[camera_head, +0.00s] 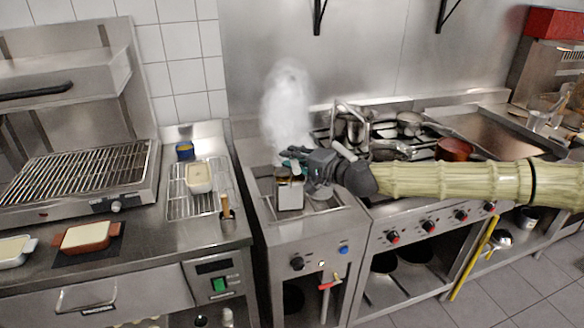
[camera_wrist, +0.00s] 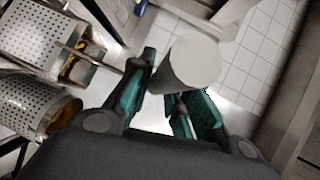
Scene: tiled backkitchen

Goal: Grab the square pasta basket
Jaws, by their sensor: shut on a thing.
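The square pasta basket (camera_wrist: 50,32) shows at the upper left of the wrist view as a perforated metal box with yellow pieces at its side. Its wire frame runs toward my gripper's left finger. In the head view a pale square face, seemingly this basket (camera_head: 290,197), sits at the cooker below my gripper (camera_head: 296,160). Where the cylinder joins the basket is hidden.
A round perforated basket (camera_wrist: 35,105) lies beside the square one. Steam (camera_head: 287,105) rises behind my gripper. A stove with pots (camera_head: 410,122) stands at right, a grill (camera_head: 75,180) at left. A white-filled dish (camera_head: 199,177) rests on a rack.

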